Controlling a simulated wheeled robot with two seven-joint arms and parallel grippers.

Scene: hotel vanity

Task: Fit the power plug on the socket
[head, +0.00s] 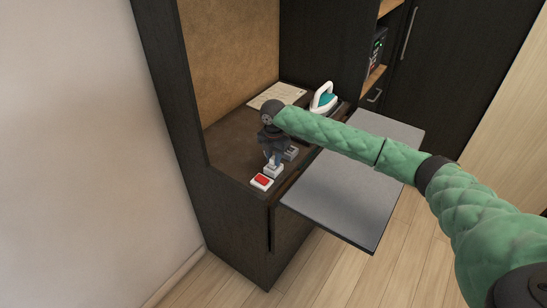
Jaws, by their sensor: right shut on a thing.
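My right gripper (273,160) points down over the front left part of the brown vanity top. It is shut on a small pale block at its fingertips, which looks like the power plug (273,171). The plug is just behind a white block with a red top (262,181), near the front edge. A grey box (291,153) sits just to the right of the gripper and may be the socket, but it is too small to be sure. Whether the plug touches either block cannot be told. My left gripper is not in view.
A white and teal iron (323,99) stands further back. A pale printed sheet (277,96) lies at the back. A grey board (345,190) juts out to the right, with its surface clear below my right arm. The vanity's side panel (172,80) rises on the left.

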